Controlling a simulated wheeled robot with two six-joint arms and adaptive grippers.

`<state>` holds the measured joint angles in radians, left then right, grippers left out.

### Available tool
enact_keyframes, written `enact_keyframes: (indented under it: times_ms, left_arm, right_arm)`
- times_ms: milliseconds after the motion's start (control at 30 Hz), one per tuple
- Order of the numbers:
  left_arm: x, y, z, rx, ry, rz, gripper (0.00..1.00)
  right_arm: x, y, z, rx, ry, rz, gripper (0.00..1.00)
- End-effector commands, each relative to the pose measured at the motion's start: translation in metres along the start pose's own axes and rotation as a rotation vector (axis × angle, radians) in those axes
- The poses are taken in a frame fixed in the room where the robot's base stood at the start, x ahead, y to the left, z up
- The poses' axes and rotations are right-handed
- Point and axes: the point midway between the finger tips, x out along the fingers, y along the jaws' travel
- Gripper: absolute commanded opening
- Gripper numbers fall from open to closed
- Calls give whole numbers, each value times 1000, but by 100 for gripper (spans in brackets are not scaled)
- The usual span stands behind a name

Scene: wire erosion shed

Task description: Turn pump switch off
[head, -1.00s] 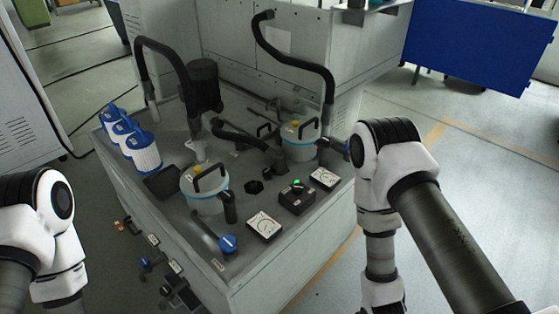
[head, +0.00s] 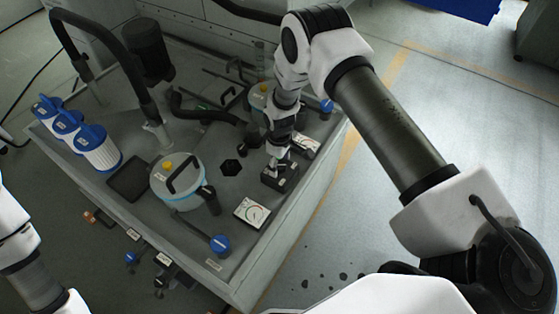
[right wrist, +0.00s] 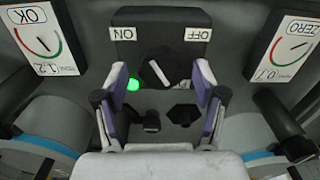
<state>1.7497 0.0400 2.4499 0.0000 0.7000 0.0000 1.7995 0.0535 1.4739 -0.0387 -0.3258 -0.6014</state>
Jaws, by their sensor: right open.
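The pump switch (right wrist: 163,68) is a dark rotary knob with a white line on a black box (head: 281,180). In the right wrist view the box has an upside-down ON label (right wrist: 124,34) at left and an OFF label (right wrist: 197,35) at right. A green lamp (right wrist: 132,84) is lit beside the knob. My right gripper (right wrist: 160,88) is open, its two fingers spread on either side of the knob without visibly gripping it. In the head view the right gripper (head: 281,160) is over the box and partly hides it. My left gripper is out of view.
Dial gauges (head: 252,213) (head: 305,146) flank the switch box. A white canister (head: 178,187) with a black handle and another canister (head: 258,98) stand nearby. A blue-capped fitting (head: 220,243) is by the front edge, and black hoses (head: 205,112) cross the tank top.

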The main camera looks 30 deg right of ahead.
Motion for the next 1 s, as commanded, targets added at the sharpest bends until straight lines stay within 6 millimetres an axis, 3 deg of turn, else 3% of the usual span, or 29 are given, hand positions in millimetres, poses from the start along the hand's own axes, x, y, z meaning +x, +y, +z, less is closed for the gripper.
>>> enact_keyframes:
  times_ms: [200,367,733,1000]
  left_arm:
    - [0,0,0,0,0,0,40]
    - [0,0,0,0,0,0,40]
    - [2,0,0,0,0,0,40]
    - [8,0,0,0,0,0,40]
  right_arm:
    - [1,0,0,1,1,0,67]
    - [1,0,0,1,0,0,10]
    - [2,0,0,25,0,0,10]
    - [3,0,0,150,0,0,10]
